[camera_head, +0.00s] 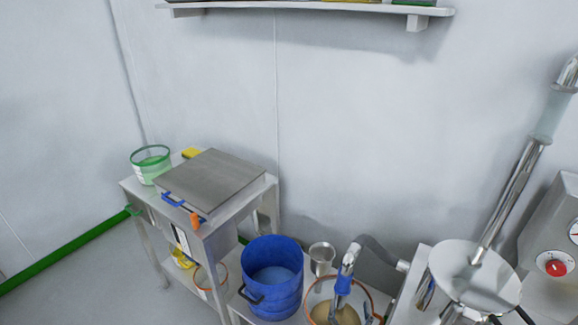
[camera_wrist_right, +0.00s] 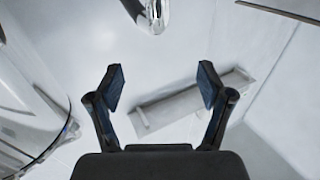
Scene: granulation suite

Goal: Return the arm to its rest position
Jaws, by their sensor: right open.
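My right gripper (camera_wrist_right: 161,85) shows in the right wrist view. Its two dark fingers with blue-grey pads stand wide apart, with nothing between them. Beyond the fingers are the pale wall and a light shelf-like bar (camera_wrist_right: 190,105). In the head view only small dark parts show at the bottom right edge, below a shiny metal disc; I cannot tell for certain that they are this gripper. My left gripper is in neither view.
A steel machine (camera_head: 552,240) with a red knob stands at the right, beside a slanted metal pipe (camera_head: 512,195). A blue bucket (camera_head: 272,285), a metal cup (camera_head: 322,256) and an orange-rimmed bowl stand at bottom centre. A green-rimmed tub (camera_head: 150,165) is on the left. A wall shelf (camera_head: 310,6) is above.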

